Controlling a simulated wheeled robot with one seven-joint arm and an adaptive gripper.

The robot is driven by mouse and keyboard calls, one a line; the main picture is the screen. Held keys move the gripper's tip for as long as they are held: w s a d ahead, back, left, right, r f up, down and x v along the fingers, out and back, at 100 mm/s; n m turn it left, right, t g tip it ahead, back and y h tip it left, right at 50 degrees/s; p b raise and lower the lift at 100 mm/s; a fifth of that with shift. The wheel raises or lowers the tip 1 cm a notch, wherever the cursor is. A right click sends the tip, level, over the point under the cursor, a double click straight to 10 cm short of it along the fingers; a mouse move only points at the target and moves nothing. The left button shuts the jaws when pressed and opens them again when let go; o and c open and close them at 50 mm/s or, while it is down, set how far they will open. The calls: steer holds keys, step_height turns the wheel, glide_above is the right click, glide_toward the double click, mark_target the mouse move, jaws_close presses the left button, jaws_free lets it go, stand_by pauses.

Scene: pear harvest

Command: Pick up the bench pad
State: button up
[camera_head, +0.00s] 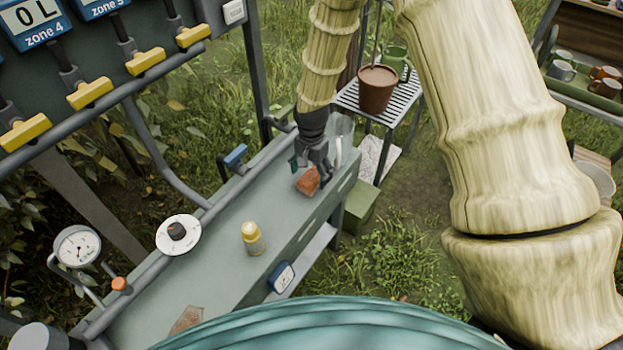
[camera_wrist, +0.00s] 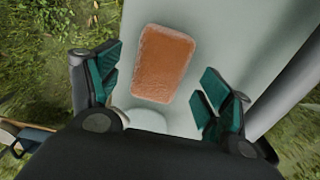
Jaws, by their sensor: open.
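The bench pad appears to be the orange-brown rounded rectangular block (camera_head: 308,181) lying on the far part of the grey-green bench. In the wrist view the same block (camera_wrist: 165,64) lies flat, slightly tilted in the picture, between and just beyond my fingers. My gripper (camera_head: 312,165) points down over the block in the head view and partly hides it. In the wrist view my gripper (camera_wrist: 158,92) is open, with a green-padded finger on each side and clear space between them and the block. I cannot tell how high the fingers are above the bench.
On the bench (camera_head: 215,245) stand a yellow-capped bottle (camera_head: 252,238) and a clear vessel (camera_head: 342,135) close behind my gripper. A pipe and a blue-handled valve (camera_head: 235,156) run along the left edge. A slatted stand with a brown pot (camera_head: 377,88) stands beyond.

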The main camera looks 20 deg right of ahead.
steer(key=shift+f, duration=1.25)
steer(key=shift+c, duration=0.2)
steer(key=c, duration=0.9)
steer(key=shift+r, duration=0.75)
step_height(320, 180, up, 2)
steer(key=shift+b, duration=0.55)
steer(key=s+a+b, duration=0.1)
steer(key=s+a, duration=0.2)
steer(key=s, duration=0.4)
steer(key=s+a+r+b, duration=0.1)
steer(key=s+a+b, duration=0.1)
steer(key=s, duration=0.5)
steer(key=shift+s+a+r, duration=0.3)
steer(key=shift+a, duration=0.5)
steer(key=shift+o, duration=0.2)
